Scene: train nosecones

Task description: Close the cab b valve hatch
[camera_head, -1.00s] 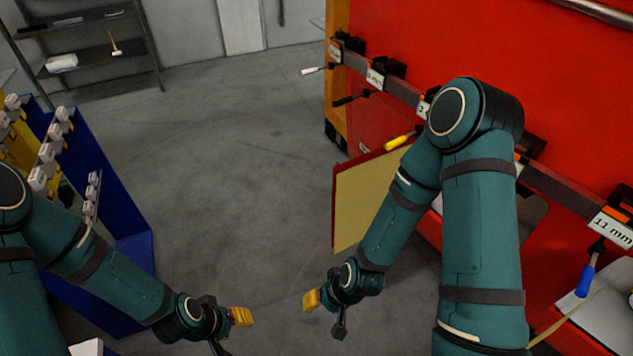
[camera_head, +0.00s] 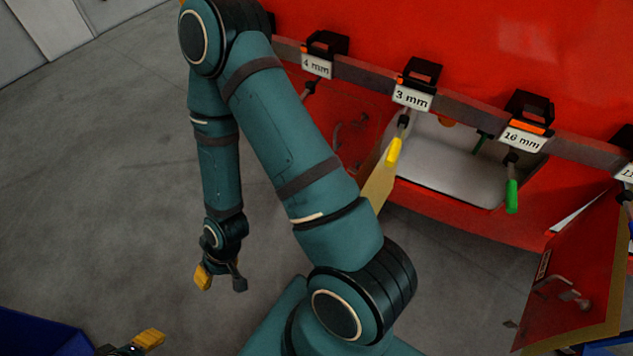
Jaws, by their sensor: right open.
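Two hatch doors stand open on the red train front; I cannot tell which is the cab b valve hatch. The nearer red hatch door (camera_head: 570,270), with a small label and metal fittings, stands swung out at the lower right. The other hatch door (camera_head: 378,182) shows a tan strip beside a pale open recess (camera_head: 450,160), partly hidden by my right arm. My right gripper (camera_head: 221,282) hangs open and empty over the floor, well left of both doors. My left gripper (camera_head: 140,346) shows only partly at the bottom edge; its opening is hidden.
A grey rail (camera_head: 370,82) crosses the red front, with black holders labelled in mm. A yellow-handled tool (camera_head: 393,151) and a green-handled tool (camera_head: 512,196) hang from it before the recess. A blue panel (camera_head: 40,335) stands at lower left. The grey floor (camera_head: 100,180) at left is clear.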

